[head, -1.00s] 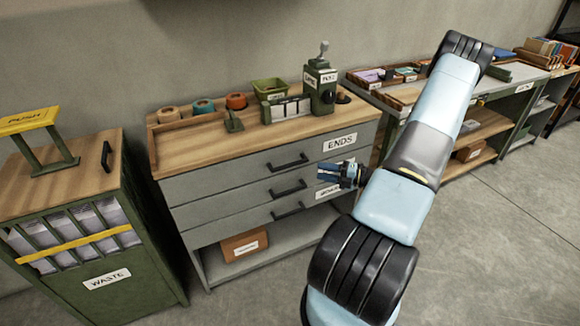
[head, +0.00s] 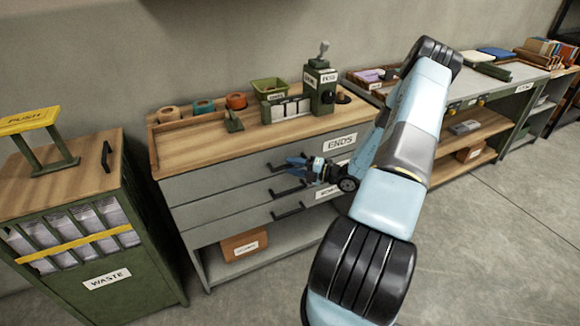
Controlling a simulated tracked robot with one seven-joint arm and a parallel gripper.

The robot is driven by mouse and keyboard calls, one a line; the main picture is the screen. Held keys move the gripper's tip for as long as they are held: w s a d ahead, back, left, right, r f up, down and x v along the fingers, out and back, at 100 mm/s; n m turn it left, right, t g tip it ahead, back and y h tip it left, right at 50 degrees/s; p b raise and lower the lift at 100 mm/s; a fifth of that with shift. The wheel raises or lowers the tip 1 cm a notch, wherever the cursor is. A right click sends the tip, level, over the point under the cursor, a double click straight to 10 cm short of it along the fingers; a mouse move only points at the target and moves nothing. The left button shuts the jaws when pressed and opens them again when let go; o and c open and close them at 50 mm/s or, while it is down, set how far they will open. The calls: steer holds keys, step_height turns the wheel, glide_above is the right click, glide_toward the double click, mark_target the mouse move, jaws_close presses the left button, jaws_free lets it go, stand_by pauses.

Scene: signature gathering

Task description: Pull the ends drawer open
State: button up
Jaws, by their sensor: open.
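The ends drawer (head: 225,178) is the top grey drawer of the wood-topped cabinet, marked by the white ENDS label (head: 340,142). It looks shut, its front level with the drawers below. Its dark bar handle (head: 273,167) shows at its left end; the rest is partly hidden behind my gripper. My gripper (head: 290,167) is open, its blue fingers pointing left in front of the handle. I cannot tell whether the fingers touch the handle or stand just in front of it. Nothing shows between them.
Two more drawers with dark handles sit below, the middle one (head: 222,203) close under my gripper. Tape rolls, a green bin (head: 268,91) and a green press (head: 320,88) stand on the top. A green waste cabinet (head: 100,265) stands left. Open floor lies right.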

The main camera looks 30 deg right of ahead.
steer(key=shift+x, duration=0.8)
jaws_close()
steer(key=shift+s+f, duration=0.1)
